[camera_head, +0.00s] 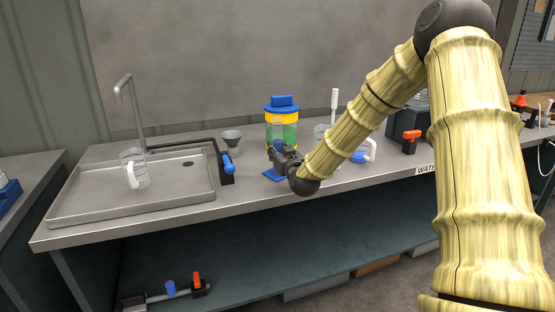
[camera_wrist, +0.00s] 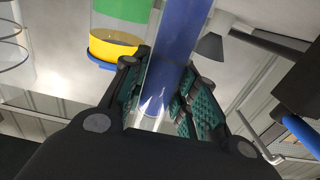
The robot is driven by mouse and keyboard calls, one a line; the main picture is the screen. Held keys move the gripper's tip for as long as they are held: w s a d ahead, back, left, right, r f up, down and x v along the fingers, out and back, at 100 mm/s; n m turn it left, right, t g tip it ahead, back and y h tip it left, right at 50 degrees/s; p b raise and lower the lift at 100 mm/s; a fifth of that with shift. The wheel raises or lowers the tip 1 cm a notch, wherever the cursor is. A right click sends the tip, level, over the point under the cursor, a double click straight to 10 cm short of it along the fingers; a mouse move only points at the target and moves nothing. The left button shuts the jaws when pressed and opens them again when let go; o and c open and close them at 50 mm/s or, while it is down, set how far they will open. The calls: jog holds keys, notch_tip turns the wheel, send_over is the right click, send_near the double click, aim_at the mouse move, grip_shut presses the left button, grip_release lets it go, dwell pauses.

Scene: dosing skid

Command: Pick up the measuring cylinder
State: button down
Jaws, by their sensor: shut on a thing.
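The measuring cylinder (camera_wrist: 165,60) is a clear tube between my fingers in the wrist view, with blue showing in or through it. My gripper (camera_wrist: 165,100) is shut on it, with green ridged pads at its sides. In the head view my gripper (camera_head: 283,155) is low over the bench, in front of the tank. A flat blue base (camera_head: 274,175) shows just below it, seemingly the cylinder's foot. The rest of the cylinder is mostly hidden there. I cannot tell whether the foot touches the bench.
A tank with green liquid and a yellow band (camera_head: 282,126) stands close behind. A grey funnel (camera_head: 231,141) and a blue-handled valve (camera_head: 227,163) are to the left. A sink tray (camera_head: 85,207) holds a clear jug (camera_head: 134,170). A red-handled valve (camera_head: 410,142) is to the right.

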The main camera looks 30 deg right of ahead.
jog(key=shift+r, duration=0.25)
jog(key=shift+r, duration=1.45)
jog(key=shift+s+a+r, duration=0.1)
jog(key=shift+r, duration=0.05)
jog(key=shift+s+a+r, duration=0.7)
jog(key=shift+s+a, duration=4.6)
jog(key=shift+s, duration=0.1)
notch_tip(320, 180, up, 10)
jog(key=n+y+p, duration=0.4)
jog(key=y+p, duration=0.2)
jog(key=p, duration=0.4)
send_over(279, 142)
jog(key=s+d, duration=0.2)
jog(key=d, duration=0.2)
jog(key=s+d+r+n+g+y+p, duration=0.1)
jog(key=d+n+y+p, duration=0.4)
jog(key=d, duration=0.6)
jog(key=s+g+y+p, duration=0.1)
jog(key=y, duration=0.1)
jog(key=shift+s+d+r+y, duration=0.15)
jog(key=shift+d+r+y, duration=0.1)
jog(key=shift+d+y, duration=0.05)
